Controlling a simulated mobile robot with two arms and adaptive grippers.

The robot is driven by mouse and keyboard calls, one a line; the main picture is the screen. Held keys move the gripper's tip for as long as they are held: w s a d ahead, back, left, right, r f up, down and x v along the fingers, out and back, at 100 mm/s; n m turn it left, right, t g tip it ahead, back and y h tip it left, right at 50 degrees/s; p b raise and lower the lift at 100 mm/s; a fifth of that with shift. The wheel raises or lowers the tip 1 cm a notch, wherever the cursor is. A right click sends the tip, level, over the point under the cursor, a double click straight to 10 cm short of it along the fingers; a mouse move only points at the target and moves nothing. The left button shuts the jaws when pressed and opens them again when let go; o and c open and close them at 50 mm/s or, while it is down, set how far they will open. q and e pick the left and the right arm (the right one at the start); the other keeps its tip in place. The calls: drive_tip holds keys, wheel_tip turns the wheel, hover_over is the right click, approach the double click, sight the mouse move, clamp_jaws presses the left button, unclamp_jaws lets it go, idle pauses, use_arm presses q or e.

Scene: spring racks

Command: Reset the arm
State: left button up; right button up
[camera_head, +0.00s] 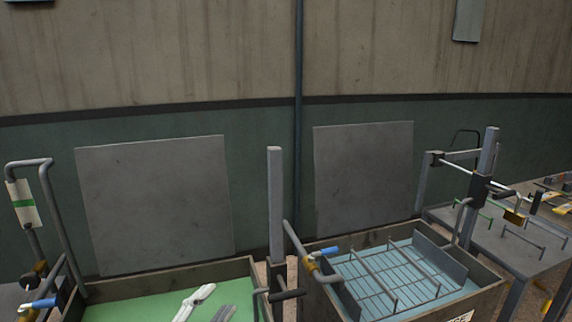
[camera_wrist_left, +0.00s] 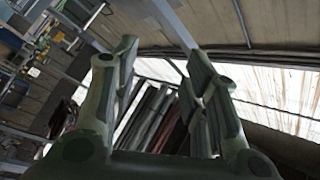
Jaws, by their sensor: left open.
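My left gripper (camera_head: 220,299) shows at the bottom of the head view as two pale grey fingers in front of the green-floored bin. The rest of it is cut off by the frame's lower edge. In the left wrist view its two fingers (camera_wrist_left: 163,62) stand apart with an empty gap between them. Nothing is held. My right gripper is in neither view.
A bin with a green floor (camera_head: 125,309) stands at lower left, and a bin with a blue floor and wire rack (camera_head: 462,308) at lower right. A grey post (camera_head: 275,195) rises between them. A grey table (camera_head: 520,250) stands at far right.

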use_arm(q)
drive_tip(key=s+a+f+n+g+y, duration=0.1)
drive_tip(key=s+a+f+n+y, duration=0.2)
drive_tip(key=a+f+n+y, duration=0.45)
drive_tip(key=s+d+f+n+g+y, duration=0.1)
drive_tip(key=s+f+n+g, duration=0.2)
drive_tip(key=s+f+g, duration=0.7)
drive_tip(key=s+d+f+n+g+y, duration=0.15)
drive_tip(key=s+f+n+g, duration=0.35)
drive_tip(key=s, duration=0.9)
wheel_tip(320, 180, down, 33)
drive_tip(key=s+a+m+b, duration=0.1)
drive_tip(key=s+m+b, duration=0.1)
drive_tip(key=b, duration=0.4)
drive_tip(key=s+a+f+b, duration=0.3)
drive_tip(key=s+f+b, duration=0.1)
drive_tip(key=s+f, duration=1.2)
wheel_tip(320, 180, down, 3)
drive_tip(key=shift+s+f+g, duration=0.1)
drive_tip(key=shift+s+g, duration=0.15)
drive_tip(key=shift+g, duration=0.05)
